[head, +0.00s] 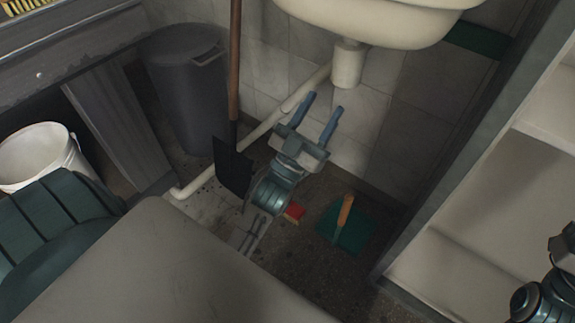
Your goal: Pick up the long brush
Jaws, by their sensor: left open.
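A long-handled tool (234,70) with a brown shaft and a flat black head (232,165) stands nearly upright by the tiled wall. It is the only long-handled thing in view, but I cannot make out bristles. The top of its shaft is cut off by the picture edge. My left gripper (323,103) is to the right of it, under the sink, with its two blue fingers apart and pointing up and right. It is empty and clear of the shaft. My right gripper (565,247) shows only partly at the right edge, and its fingers are out of view.
The sink (380,22) and its drain pipe (347,66) are close to my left gripper. A grey bin (190,90) stands left of the shaft. A green dustpan (352,238) and a red item (294,211) lie on the floor. A white bucket (35,155) is far left.

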